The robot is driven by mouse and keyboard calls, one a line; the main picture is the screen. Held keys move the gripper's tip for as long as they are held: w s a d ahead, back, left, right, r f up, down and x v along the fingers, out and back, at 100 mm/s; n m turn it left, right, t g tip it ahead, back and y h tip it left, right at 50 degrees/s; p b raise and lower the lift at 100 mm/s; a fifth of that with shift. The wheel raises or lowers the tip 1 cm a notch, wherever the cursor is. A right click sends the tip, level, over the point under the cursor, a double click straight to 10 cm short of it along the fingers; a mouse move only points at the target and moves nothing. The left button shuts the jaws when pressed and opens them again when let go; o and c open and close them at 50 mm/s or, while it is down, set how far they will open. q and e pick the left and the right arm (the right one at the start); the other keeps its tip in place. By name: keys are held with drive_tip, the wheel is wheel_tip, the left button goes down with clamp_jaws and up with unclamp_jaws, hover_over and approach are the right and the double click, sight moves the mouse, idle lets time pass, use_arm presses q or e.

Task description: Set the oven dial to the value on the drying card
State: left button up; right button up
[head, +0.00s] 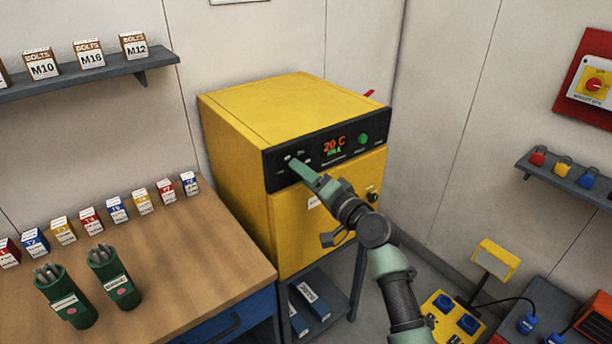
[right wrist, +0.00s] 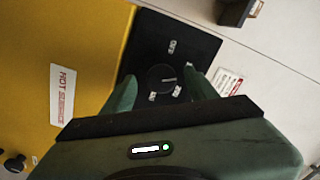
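The yellow oven (head: 235,150) stands against the wall with a black control panel (head: 350,150). Its display (head: 334,145) reads 20 C in red, with a small green line below. The round black dial (right wrist: 162,78) shows in the right wrist view with a pale pointer mark and white labels around it, one reading OFF. My right gripper (head: 293,163) is at the panel's left part. In the right wrist view its fingers (right wrist: 160,90) are apart on either side of the dial, with small gaps, not closed on it. I cannot identify a readable drying card. My left gripper is out of view.
A wooden bench (head: 200,265) at left holds two green canisters of rods (head: 115,278) and a row of small boxes. A shelf (head: 100,72) holds bolt boxes. A white card with red print (right wrist: 228,82) is beside the panel. A HOT SURFACE label (right wrist: 62,95) is on the oven.

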drive_tip(key=b+v, duration=0.1)
drive_tip(key=v, duration=0.6)
drive_tip(key=shift+s+d+b, duration=0.25)
drive_tip(key=shift+s+b, duration=0.05)
